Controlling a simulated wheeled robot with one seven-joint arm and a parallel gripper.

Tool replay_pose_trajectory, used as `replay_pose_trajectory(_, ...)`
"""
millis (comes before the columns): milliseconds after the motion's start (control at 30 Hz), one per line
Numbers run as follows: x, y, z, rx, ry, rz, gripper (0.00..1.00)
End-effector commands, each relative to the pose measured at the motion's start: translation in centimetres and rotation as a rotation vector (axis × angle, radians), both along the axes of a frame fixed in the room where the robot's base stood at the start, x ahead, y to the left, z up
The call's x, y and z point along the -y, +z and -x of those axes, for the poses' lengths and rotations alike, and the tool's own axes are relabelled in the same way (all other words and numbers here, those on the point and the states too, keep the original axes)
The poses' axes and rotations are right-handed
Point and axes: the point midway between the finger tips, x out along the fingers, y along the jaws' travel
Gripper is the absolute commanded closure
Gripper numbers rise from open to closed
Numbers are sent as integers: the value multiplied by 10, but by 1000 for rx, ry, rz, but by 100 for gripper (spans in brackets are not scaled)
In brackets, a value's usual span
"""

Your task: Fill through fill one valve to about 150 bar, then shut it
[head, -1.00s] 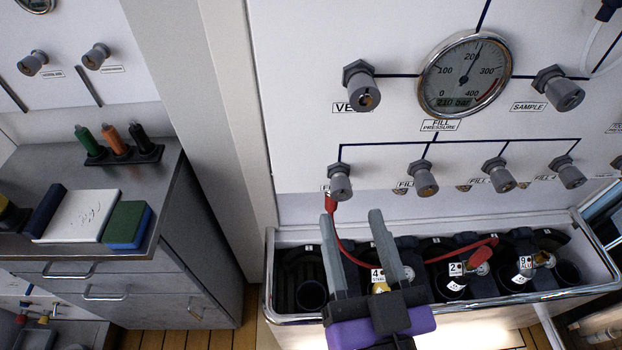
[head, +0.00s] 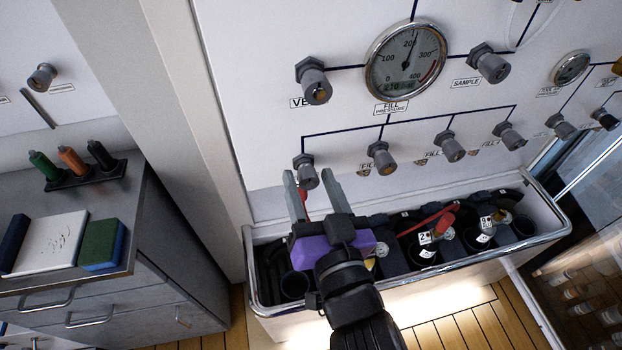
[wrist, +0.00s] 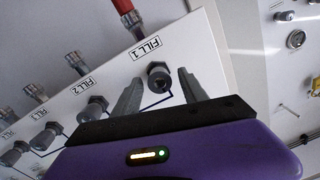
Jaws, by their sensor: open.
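The fill one valve (head: 306,172) is a grey knob, leftmost in the lower row on the white panel. In the wrist view the knob (wrist: 158,75) shows beside its FILL 1 label (wrist: 148,47). My gripper (head: 311,182) is open, its two grey fingers pointing at the knob, one to either side; I cannot tell whether they touch it. The fill pressure gauge (head: 405,60) has its needle a little past 200, and its display seems to read 210 bar. A red hose (head: 428,219) runs to a cylinder labelled 2 (head: 425,238).
The vent valve (head: 314,82) and sample valve (head: 490,64) flank the gauge. Other fill valves (head: 381,156) continue to the right. A railed trough (head: 262,305) with several cylinders stands below the panel. A grey cabinet (head: 150,225) is at the left.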

Motion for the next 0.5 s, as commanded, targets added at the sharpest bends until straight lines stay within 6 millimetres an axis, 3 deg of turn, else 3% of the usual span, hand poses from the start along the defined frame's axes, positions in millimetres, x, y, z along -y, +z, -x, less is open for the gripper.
replay_pose_trajectory(200,0,0,0,0,0,0,50)
replay_pose_trajectory(467,0,0,0,0,0,0,99)
replay_pose_trajectory(500,0,0,0,0,0,0,100)
